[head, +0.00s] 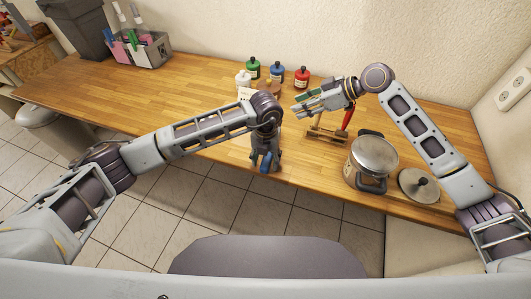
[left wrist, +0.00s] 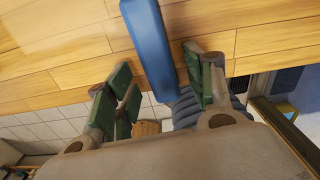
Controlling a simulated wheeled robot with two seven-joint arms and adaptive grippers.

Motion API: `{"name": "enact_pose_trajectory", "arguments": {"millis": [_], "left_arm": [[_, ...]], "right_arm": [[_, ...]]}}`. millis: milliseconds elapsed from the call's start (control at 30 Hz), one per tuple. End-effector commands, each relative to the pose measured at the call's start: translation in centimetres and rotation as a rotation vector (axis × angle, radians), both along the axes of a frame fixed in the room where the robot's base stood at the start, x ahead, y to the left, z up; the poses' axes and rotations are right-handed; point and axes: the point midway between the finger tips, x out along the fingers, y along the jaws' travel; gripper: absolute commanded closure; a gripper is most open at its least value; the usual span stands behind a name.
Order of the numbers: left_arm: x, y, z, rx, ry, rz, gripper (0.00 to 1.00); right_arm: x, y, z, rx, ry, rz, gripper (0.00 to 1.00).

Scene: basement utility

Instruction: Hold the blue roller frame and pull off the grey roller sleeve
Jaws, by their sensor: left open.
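A blue bar-shaped part, which looks like the blue roller frame (left wrist: 150,40), lies between the spread green-padded fingers of my left gripper (left wrist: 165,90) in the left wrist view. A gap shows on its left side; its right side is close to the right finger. In the head view a bit of blue (head: 265,167) shows at my left gripper (head: 266,158), which points down at the table's front edge. My right gripper (head: 306,105) is over the table, its fingers pointing left; whether they are apart is unclear. I cannot make out the grey roller sleeve in either view.
A wooden stand (head: 325,133) and red handle (head: 348,117) are below my right gripper. A metal pot (head: 372,152) and a lid (head: 418,186) are at the right. The table's left part is mostly clear.

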Motion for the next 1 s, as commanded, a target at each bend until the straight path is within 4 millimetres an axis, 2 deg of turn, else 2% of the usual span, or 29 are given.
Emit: {"name": "enact_pose_trajectory", "arguments": {"millis": [400, 800, 1000], "left_arm": [[-0.04, 0.00, -0.41, 0.000, 0.001, 0.000, 0.48], [-0.03, 0.01, -0.39, 0.000, 0.000, 0.000, 0.99], [-0.02, 0.01, -0.38, 0.000, 0.000, 0.000, 0.99]], "right_arm": [[0.00, 0.01, 0.01, 0.000, 0.000, 0.000, 0.64], [0.00, 0.00, 0.00, 0.000, 0.000, 0.000, 0.64], [0.00, 0.00, 0.00, 0.000, 0.000, 0.000, 0.64]]}}
